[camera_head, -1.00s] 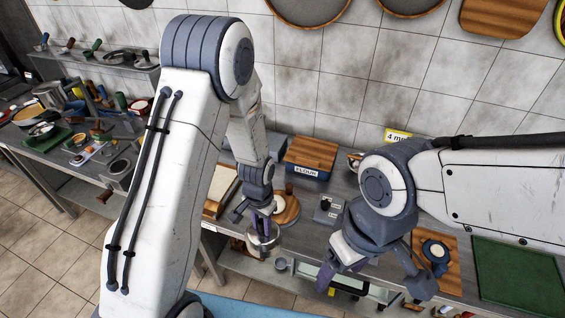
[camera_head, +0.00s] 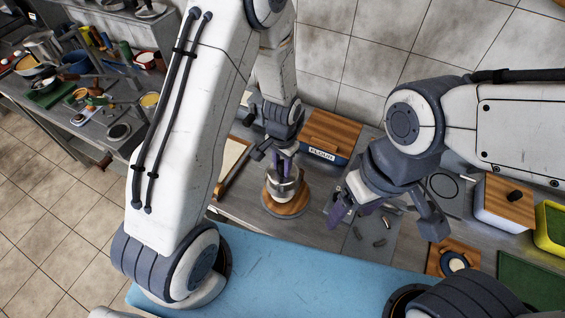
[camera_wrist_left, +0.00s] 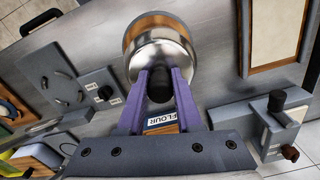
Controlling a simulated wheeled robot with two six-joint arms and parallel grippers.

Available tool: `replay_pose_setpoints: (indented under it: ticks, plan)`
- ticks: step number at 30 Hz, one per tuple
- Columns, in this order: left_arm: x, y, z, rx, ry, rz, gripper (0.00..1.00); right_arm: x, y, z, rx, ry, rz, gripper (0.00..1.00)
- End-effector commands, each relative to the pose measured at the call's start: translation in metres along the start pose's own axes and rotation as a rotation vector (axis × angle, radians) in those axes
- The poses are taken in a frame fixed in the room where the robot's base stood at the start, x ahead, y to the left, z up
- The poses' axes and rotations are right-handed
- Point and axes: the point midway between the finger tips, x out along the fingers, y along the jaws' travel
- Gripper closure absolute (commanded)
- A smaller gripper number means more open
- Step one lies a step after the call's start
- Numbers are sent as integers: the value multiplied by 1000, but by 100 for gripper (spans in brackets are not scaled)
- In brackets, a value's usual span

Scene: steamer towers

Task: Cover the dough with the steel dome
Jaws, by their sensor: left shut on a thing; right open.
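The steel dome (camera_head: 286,188) is over the round wooden board (camera_head: 287,208) on the grey worktop. My left gripper (camera_head: 284,163) is shut on the dome's dark knob. The left wrist view shows the shiny dome (camera_wrist_left: 160,55) below my purple fingers (camera_wrist_left: 159,92), with the board's wooden rim showing beyond it. The dough is hidden in both views. I cannot tell whether the dome's rim touches the board. My right gripper (camera_head: 388,214) is open and empty, above the worktop to the right of the board.
A wooden-lidded box labelled FLOUR (camera_head: 334,136) stands behind the board. A grey plate with small dark pieces (camera_head: 372,232) lies to the right. A square wooden board with a round dish (camera_head: 453,260) and a green mat (camera_head: 525,282) lie further right.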

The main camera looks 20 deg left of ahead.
Motion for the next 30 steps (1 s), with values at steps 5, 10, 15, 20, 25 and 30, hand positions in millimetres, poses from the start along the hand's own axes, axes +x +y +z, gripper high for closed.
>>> replay_pose_setpoints:
  ticks: [5, 10, 15, 20, 25, 30]
  plan:
    - [-1, 0, 2, -2, -1, 7, 100, -3, 0, 0, 0, 0, 0, 25]
    - [13, 0, 3, -1, -1, 7, 100, 9, 1, 0, 0, 0, 0, 25]
    - [31, -1, 3, -2, -1, 7, 100, 24, 2, 1, 0, 0, 0, 25]
    - [48, -1, 3, -3, 0, 7, 100, 38, 3, 2, 2, 0, 0, 25]
    - [59, -1, 3, -3, 0, 7, 100, 45, 3, 2, 4, 0, 0, 25]
    - [60, -2, 3, -3, 0, 7, 100, 46, 3, 2, 5, 0, 0, 25]
